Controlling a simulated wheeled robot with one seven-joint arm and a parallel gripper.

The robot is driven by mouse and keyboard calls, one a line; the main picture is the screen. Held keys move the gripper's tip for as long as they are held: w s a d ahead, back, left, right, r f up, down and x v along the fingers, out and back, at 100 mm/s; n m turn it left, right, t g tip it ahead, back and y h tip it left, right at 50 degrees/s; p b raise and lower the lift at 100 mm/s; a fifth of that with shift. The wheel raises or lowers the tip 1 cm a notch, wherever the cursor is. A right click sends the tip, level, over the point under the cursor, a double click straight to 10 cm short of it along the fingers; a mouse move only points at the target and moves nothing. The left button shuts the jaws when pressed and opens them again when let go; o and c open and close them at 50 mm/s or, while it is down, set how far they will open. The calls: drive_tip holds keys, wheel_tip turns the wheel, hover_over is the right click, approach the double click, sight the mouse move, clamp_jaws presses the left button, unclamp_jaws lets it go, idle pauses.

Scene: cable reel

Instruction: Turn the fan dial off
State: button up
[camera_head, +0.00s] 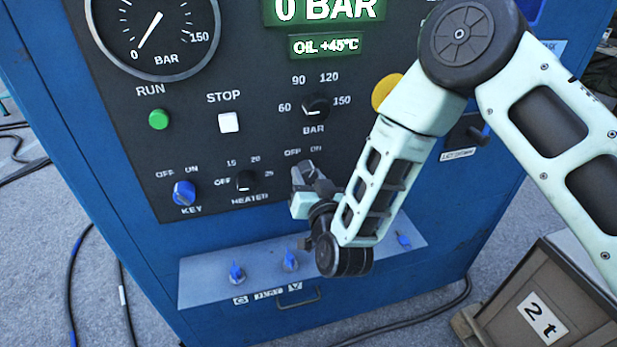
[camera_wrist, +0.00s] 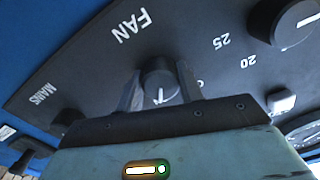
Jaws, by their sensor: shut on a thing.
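The fan dial (camera_wrist: 160,80) is a small black knob with a white pointer line, on the dark panel beside the white FAN lettering in the wrist view. The pointer line runs down in that picture, away from the lettering. My gripper (camera_wrist: 161,86) has one finger on each side of the knob and is shut on it. In the head view my gripper (camera_head: 304,180) is at the panel below the OFF and ON marks, and it hides the fan dial. The marks around the dial are mostly covered in the wrist view.
The heater dial (camera_head: 246,181) and the blue key switch (camera_head: 184,193) are left of my gripper. The BAR dial (camera_head: 316,106) is above it. A ledge (camera_head: 215,280) with blue levers sticks out below. A 2 t crate (camera_head: 560,300) stands at the lower right.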

drive_tip(key=shift+n+b, duration=0.3)
drive_tip(key=n+b, duration=0.3)
drive_tip(key=n, duration=0.1)
drive_tip(key=shift+f+n, duration=0.1)
drive_tip(key=shift+n, duration=0.2)
drive_tip(key=n+b, duration=0.1)
drive_tip(key=n, duration=0.2)
drive_tip(key=shift+d+n+b, duration=0.1)
drive_tip(key=shift+n+b, duration=0.2)
drive_tip(key=shift+b, duration=0.05)
drive_tip(key=shift+d+n+b, duration=0.1)
drive_tip(key=shift+n+b, duration=0.35)
drive_tip(key=shift+n, duration=1.05)
drive_tip(key=shift+r, duration=0.2)
drive_tip(key=o, duration=1)
